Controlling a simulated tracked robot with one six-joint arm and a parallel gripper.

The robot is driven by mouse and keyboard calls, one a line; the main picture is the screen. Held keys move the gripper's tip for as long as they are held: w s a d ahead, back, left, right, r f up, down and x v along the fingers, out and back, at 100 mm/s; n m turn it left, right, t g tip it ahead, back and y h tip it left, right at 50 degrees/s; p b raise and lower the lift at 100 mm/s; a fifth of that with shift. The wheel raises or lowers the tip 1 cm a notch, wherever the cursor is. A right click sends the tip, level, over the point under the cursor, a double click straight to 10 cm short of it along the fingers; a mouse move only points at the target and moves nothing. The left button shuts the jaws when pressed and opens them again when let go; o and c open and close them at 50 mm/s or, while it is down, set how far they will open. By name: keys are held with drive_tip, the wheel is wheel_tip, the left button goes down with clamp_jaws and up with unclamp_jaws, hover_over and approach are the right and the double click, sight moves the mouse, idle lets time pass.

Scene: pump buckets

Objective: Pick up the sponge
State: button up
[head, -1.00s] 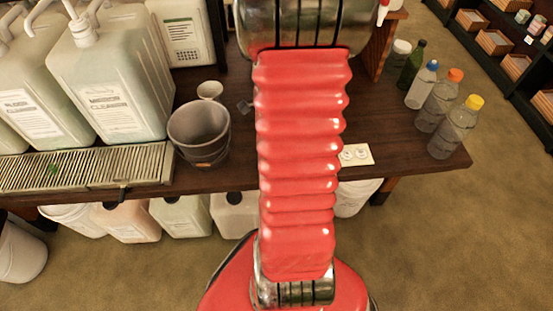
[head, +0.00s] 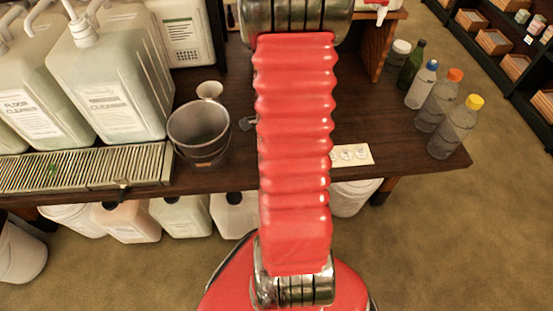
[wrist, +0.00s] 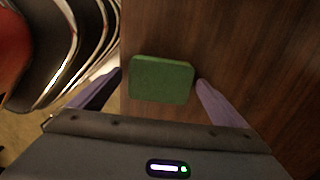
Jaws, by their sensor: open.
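The sponge (wrist: 161,80) is a green block with rounded corners. In the wrist view it lies flat on the brown wooden table top (wrist: 235,50). My gripper (wrist: 160,78) is open, with one purple-grey finger to the left of the sponge and one to the right. The sponge shows between and slightly beyond the fingertips, and gaps show on both sides. I cannot tell how high the fingers are above the table. In the head view my red arm hides the sponge and the gripper.
In the head view a grey bucket (head: 199,134) and a small cup (head: 209,90) stand left of my arm, near large jugs (head: 112,92) and a drip grate (head: 80,168). Bottles (head: 455,128) stand at the table's right end. A white card (head: 352,155) lies near the front edge.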

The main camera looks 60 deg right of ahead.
drive_tip(key=shift+f, duration=0.15)
drive_tip(key=shift+c, duration=0.5)
drive_tip(key=c, duration=1)
wheel_tip(320, 180, up, 10)
idle(0.5)
idle(0.3)
